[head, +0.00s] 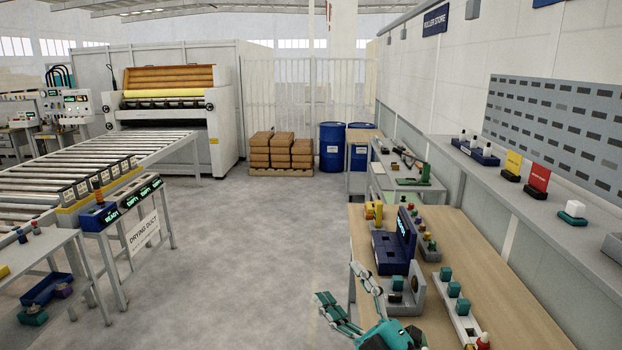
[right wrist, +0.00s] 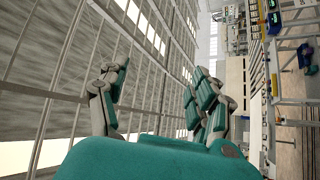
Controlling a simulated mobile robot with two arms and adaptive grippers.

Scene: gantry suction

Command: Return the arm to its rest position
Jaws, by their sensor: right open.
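My right gripper (head: 338,283) shows at the bottom of the head view, just left of the near part of the wooden workbench (head: 511,311). Its teal and grey fingers are spread apart with nothing between them. In the right wrist view the open gripper (right wrist: 157,82) is empty too, its fingers standing apart in front of tall barred windows. My right arm is mostly cut off by the bottom edge of the head view. My left arm and left gripper are not in view.
On the workbench stand a dark blue rack (head: 393,252), a grey block holder (head: 408,301) and a pale strip with teal blocks (head: 461,311), all close to the right gripper. A roller conveyor (head: 60,183) runs along the left. The grey floor (head: 255,250) between is clear.

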